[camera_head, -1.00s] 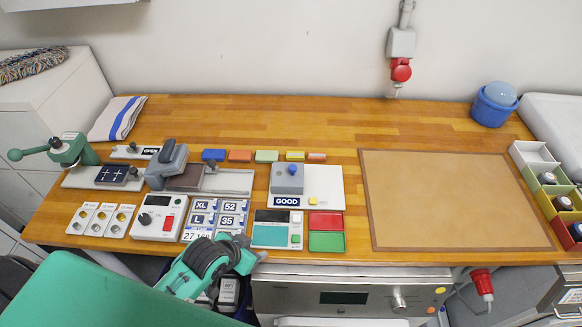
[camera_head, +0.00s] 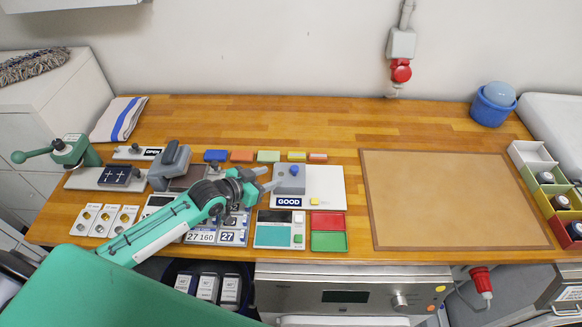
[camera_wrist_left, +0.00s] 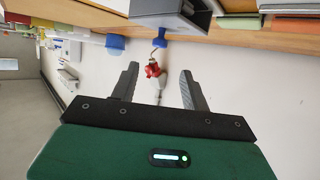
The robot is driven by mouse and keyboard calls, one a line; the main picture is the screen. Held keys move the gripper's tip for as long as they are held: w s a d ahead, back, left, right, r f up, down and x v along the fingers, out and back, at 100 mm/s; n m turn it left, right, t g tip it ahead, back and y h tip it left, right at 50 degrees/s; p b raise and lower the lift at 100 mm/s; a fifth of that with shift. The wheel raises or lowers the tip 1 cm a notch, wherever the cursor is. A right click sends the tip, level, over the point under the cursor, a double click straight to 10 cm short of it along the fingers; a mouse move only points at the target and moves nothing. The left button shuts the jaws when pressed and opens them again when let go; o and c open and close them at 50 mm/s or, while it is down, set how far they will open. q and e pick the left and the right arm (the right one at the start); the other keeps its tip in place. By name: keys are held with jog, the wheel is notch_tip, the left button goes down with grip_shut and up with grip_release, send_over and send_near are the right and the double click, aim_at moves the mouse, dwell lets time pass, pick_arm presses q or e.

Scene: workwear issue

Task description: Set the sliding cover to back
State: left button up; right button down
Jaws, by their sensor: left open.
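The grey block with a blue knob (camera_head: 290,179), which looks like the sliding cover, sits at the left of a white plate (camera_head: 325,186) behind a GOOD label. My left gripper (camera_head: 269,178) is open and empty, just left of the grey block, its fingers pointing right toward it. In the left wrist view the open fingers (camera_wrist_left: 160,70) have nothing between them, and the grey block (camera_wrist_left: 172,8) with its blue knob (camera_wrist_left: 161,42) shows beyond them at the top. I cannot tell whether a finger touches the block. My right gripper is not in view.
A row of coloured blocks (camera_head: 268,156) lies behind the plate. Red (camera_head: 328,221) and green (camera_head: 328,241) trays stand in front. A grey clamp-like device (camera_head: 170,165) and a green lever press (camera_head: 70,152) are left. A brown mat (camera_head: 455,200) lies clear at right.

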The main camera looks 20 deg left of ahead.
aim_at(294, 169)
pick_arm(q)
jog(key=p+x, duration=0.2)
jog(key=x, duration=0.8)
jog(key=shift+w+d, duration=0.1)
